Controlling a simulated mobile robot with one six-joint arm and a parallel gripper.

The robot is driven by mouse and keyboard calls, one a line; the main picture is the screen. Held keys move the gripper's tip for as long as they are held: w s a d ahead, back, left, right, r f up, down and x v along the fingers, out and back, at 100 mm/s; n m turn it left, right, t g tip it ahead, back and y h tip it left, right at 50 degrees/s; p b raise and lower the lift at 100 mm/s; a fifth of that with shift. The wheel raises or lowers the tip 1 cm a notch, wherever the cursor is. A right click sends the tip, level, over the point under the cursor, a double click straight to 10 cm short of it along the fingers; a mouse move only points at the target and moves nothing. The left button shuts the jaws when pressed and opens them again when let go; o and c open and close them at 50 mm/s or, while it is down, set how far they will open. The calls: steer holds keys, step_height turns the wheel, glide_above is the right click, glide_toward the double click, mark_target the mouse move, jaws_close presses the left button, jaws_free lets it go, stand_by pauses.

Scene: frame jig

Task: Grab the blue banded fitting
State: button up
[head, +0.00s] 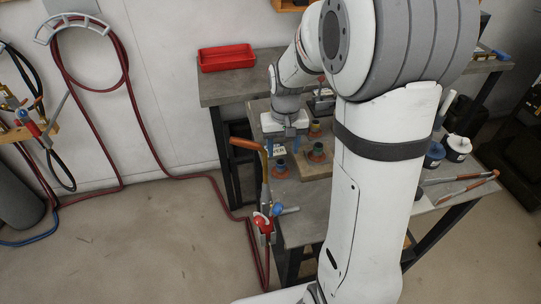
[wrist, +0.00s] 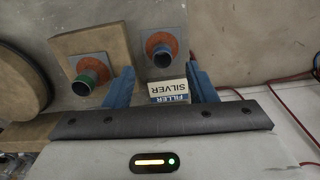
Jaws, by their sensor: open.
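My gripper (head: 284,139) is open above the work table, fingers pointing down. In the wrist view, my gripper (wrist: 160,70) shows its two blue fingers spread apart. A fitting with a blue band (wrist: 162,54) and orange-brown flange lies just beyond the gap between the fingertips, not touching them. It appears to be the blue-topped fitting (head: 280,167) below my gripper in the head view. A green-banded fitting (wrist: 88,72) sits to its left on a square plate, outside the left finger; it seems to be the teal-topped one (head: 317,152) in the head view.
A box labelled FILLER SILVER (wrist: 168,91) shows between the fingers. Another fitting (head: 315,129) stands farther back. A red tray (head: 227,57) lies on the rear table.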

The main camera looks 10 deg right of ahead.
mark_target(281, 162)
steer(key=shift+w+f, duration=0.2)
steer(key=shift+f, duration=0.2)
steer(key=f, duration=0.7)
steer(key=shift+w+a+f, duration=0.1)
steer(key=shift+w+f, duration=0.15)
steer(key=shift+w, duration=0.05)
steer(key=shift+c, duration=0.3)
jaws_close()
